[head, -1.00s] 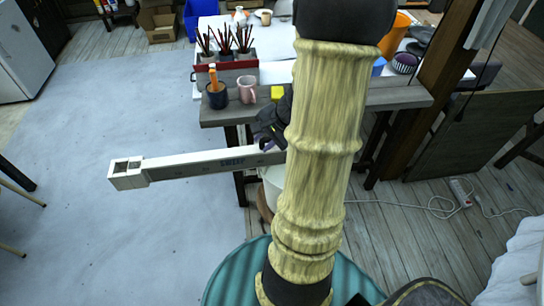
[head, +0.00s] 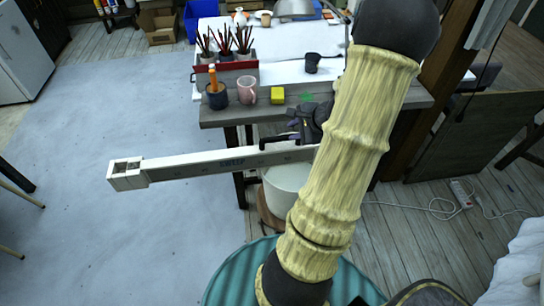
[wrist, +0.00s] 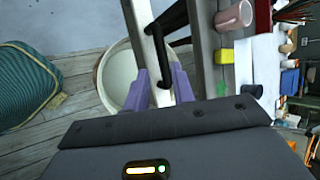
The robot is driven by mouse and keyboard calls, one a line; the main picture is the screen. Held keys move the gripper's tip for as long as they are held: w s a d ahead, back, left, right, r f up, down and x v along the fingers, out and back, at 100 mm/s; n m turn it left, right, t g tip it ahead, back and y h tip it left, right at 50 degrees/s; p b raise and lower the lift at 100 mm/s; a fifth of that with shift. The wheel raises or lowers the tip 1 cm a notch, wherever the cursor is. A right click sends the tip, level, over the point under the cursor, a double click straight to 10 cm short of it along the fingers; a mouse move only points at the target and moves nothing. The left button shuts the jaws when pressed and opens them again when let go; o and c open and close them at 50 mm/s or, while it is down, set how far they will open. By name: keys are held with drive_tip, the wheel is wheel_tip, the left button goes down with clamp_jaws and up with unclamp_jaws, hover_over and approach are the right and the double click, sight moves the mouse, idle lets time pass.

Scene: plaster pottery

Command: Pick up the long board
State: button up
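The long board, a white beam with blue lettering and a hollow square left end, shows in the head view (head: 195,166). It lies roughly level in front of the workbench, and its right end is hidden behind my arm. My gripper (head: 302,127) is at the board's right part, by a black handle. In the wrist view my two purple fingers (wrist: 160,78) are apart, one on each side of the white board (wrist: 148,25). Contact between the fingers and the board is not clear.
The workbench (head: 225,115) carries a dark pencil mug (head: 216,96), a pink mug (head: 246,90) and a yellow block (head: 277,95). A white bucket (head: 287,177) stands below the board's right part.

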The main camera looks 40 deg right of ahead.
sight(274, 138)
drive_tip(key=b+x, duration=0.1)
drive_tip(key=x, duration=0.8)
drive_tip(key=shift+w+f, duration=0.2)
drive_tip(key=shift+f, duration=0.05)
drive_tip(key=shift+d+p+x, duration=0.2)
drive_tip(key=shift+p+x, duration=0.1)
drive_tip(key=shift+x, duration=2.25)
drive_tip(key=shift+s+f, duration=0.1)
drive_tip(key=shift+s, duration=0.05)
drive_tip(key=shift+c, duration=0.5)
clamp_jaws()
